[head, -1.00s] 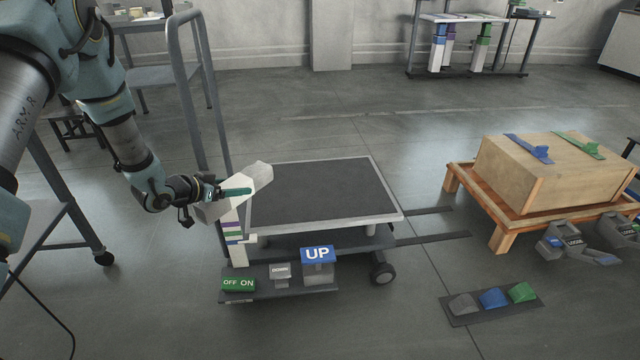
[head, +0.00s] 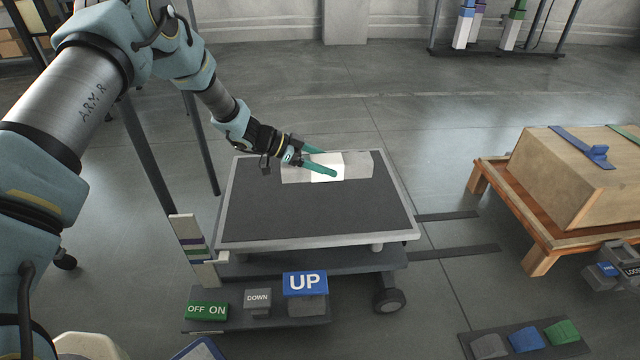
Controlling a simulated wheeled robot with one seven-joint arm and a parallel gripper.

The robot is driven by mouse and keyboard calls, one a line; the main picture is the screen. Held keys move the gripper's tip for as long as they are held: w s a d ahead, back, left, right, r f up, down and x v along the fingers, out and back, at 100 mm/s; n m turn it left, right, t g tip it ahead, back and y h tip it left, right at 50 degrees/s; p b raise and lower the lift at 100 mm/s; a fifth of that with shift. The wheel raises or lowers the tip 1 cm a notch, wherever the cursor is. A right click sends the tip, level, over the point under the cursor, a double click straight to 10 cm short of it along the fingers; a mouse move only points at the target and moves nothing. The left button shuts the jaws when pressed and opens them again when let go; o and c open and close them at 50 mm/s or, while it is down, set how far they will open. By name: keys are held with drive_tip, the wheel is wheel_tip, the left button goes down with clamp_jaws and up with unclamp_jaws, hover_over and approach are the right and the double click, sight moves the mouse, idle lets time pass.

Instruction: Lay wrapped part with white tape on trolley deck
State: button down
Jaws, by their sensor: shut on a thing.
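The wrapped part (head: 357,165) is a pale grey bundle with a bright white tape band (head: 322,160) around its middle. It lies level at the far side of the trolley deck (head: 290,215), a dark mat with a light grey rim. My gripper (head: 327,165) comes in from the upper left and is shut on the wrapped part across the white band. The part looks to be at the deck surface, but I cannot tell whether it touches.
At the trolley's front are a green OFF/ON switch (head: 207,310), a DOWN button (head: 257,299) and a blue UP button (head: 305,284). A wooden crate (head: 570,170) on an orange-brown pallet (head: 500,209) stands right. The deck's front half is clear.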

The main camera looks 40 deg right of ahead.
drive_tip(key=shift+d+f, duration=0.2)
drive_tip(key=shift+f, duration=0.25)
wheel_tip(320, 180, down, 9)
drive_tip(key=b, duration=0.3)
drive_tip(key=shift+r, duration=0.1)
drive_tip(key=shift+f, duration=0.2)
unclamp_jaws()
drive_tip(key=shift+r, duration=0.15)
drive_tip(key=shift+w+a+r, duration=0.2)
drive_tip(key=shift+w+a, duration=0.05)
drive_tip(key=p+v, duration=0.2)
drive_tip(key=v, duration=0.4)
drive_tip(key=shift+w+a, duration=0.2)
drive_tip(key=shift+a, duration=0.1)
